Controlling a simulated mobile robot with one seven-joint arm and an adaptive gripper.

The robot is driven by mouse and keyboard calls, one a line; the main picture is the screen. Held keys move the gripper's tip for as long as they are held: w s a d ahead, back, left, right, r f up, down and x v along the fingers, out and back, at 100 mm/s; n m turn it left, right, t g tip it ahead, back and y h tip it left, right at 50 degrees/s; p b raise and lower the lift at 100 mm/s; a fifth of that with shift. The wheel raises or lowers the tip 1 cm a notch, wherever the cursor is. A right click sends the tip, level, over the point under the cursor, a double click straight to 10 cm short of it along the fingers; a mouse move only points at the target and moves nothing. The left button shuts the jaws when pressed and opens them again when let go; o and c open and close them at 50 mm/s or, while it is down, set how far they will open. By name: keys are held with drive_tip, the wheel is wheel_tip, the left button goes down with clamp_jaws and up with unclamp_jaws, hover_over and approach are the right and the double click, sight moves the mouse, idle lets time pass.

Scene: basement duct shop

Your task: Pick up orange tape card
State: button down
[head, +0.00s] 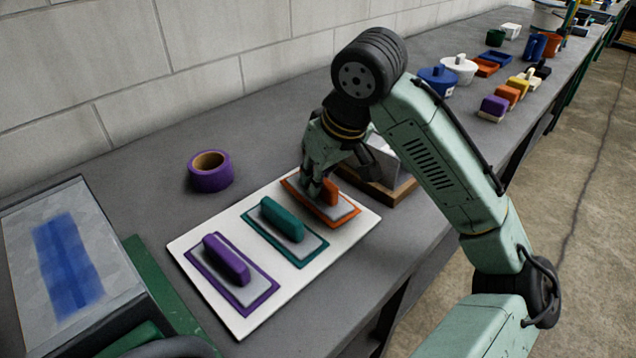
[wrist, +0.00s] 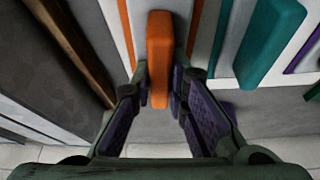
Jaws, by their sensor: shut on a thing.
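The orange tape card (head: 332,192) is a flat grey plate with an upright orange handle, bordered in orange. It sits at the right end of a white board (head: 185,240) in the head view. My gripper (head: 317,188) comes down on it from above and is shut on the orange handle. In the wrist view the orange handle (wrist: 159,40) stands between the two dark finger pads. The plate appears to rest on the board; I cannot tell any gap. My fingers and wrist hide part of the card in the head view.
A teal-handled card (head: 282,220) and a purple-handled card (head: 227,260) lie on the same board. A purple tape roll (head: 210,171) stands behind it. A wood-based holder (head: 394,190) stands close on the right. A box with a blue stripe (head: 70,260) is at left.

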wheel_tip(320, 180, up, 17)
drive_tip(key=shift+b, duration=0.3)
drive_tip(key=c, duration=2.1)
unclamp_jaws()
clamp_jaws()
